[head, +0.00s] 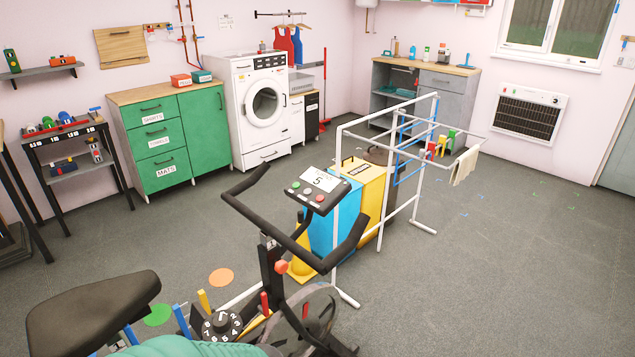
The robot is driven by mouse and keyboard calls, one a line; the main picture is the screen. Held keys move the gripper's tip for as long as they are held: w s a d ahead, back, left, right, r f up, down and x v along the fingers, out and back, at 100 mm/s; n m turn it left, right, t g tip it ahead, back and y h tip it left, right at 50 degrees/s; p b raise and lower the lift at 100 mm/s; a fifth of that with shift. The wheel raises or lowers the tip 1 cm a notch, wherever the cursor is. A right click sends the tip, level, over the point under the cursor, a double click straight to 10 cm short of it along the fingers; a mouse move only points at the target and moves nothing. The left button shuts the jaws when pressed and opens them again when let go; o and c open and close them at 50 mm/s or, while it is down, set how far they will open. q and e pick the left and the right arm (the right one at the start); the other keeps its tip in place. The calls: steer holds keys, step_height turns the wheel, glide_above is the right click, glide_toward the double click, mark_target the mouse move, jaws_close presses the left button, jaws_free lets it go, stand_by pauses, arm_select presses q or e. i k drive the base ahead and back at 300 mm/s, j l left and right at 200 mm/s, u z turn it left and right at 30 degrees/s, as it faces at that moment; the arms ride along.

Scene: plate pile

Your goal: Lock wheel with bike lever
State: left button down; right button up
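An exercise bike stands close in front of me, with black handlebars (300,235), a console (319,188) reading 5, and a black saddle (92,312). Its dark wheel (312,305) is low and partly hidden by the frame. A red knob (281,267) sits on the bike's post. Upright handles stand low on the bike: a red one (265,303), a yellow one (203,299) and a blue one (181,320). I cannot tell which is the wheel lever or whether the wheel is locked. A numbered dial (222,325) is beside them. Neither gripper is in view.
A white drying rack (387,180) and blue (325,225) and yellow bins (370,195) stand just beyond the bike. A washer (262,105), green cabinet (160,140) and grey workbench (450,95) line the walls. Floor is open at right and left.

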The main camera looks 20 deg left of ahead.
mark_target(263, 308)
steer(key=j+u, duration=0.15)
steer(key=u, duration=0.2)
steer(key=i+j+u, duration=0.1)
steer(key=u, duration=0.25)
steer(key=i+j+u, duration=0.1)
steer(key=u, duration=0.25)
